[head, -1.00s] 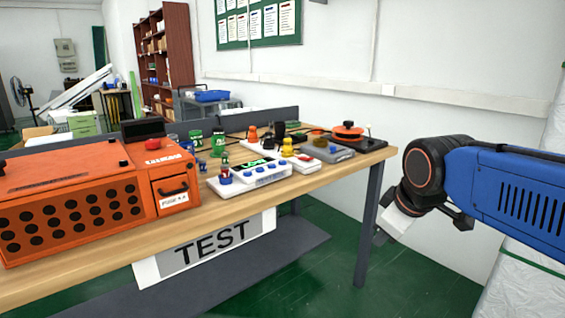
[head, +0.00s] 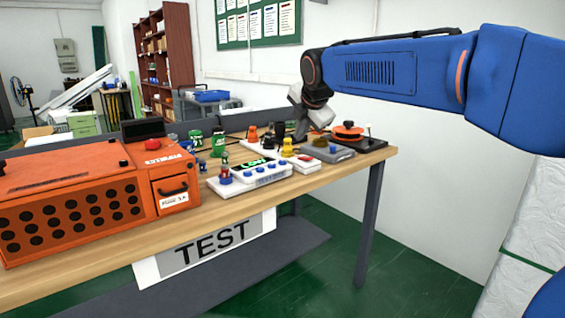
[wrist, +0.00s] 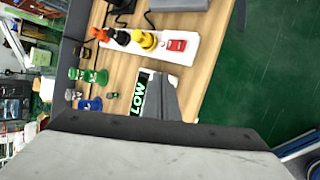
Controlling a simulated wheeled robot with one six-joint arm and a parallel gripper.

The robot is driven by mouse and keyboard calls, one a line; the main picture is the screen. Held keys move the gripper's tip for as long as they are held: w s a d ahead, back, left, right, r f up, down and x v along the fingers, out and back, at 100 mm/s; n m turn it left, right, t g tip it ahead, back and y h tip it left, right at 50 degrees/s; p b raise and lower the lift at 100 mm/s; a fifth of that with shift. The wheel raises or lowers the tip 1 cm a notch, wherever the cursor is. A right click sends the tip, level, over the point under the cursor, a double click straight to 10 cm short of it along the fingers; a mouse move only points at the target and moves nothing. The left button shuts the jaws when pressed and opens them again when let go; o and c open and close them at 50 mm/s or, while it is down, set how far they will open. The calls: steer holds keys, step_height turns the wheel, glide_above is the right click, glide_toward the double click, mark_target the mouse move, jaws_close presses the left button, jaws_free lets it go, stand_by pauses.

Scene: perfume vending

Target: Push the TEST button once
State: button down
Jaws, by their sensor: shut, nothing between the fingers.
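No button label reading TEST is legible; a large TEST sign (head: 212,243) hangs below the table front. A white meter box (head: 262,182) on the table has a lit green display (head: 254,165) and several blue buttons along its front. In the wrist view the display (wrist: 139,96) reads LOW, and the rest of the box is mostly hidden. My gripper (head: 300,133) is shut and empty, pointing down above the table behind the meter box. In the wrist view its dark fingers (wrist: 165,103) overlap the box; whether they touch anything cannot be told.

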steer(key=w+a+r+n, duration=0.2)
steer(key=w+a+n, duration=0.1)
steer(key=w+a, duration=0.1)
steer(key=shift+w+a+n, duration=0.3)
steer(key=shift+w+n, duration=0.1)
steer(key=shift+w, duration=0.3)
steer(key=shift+f, duration=0.15)
glide_above(283, 164)
steer(key=shift+f, duration=4.35)
steer(key=shift+f, duration=0.4)
steer(key=shift+f, duration=0.45)
steer(key=shift+r, duration=0.9)
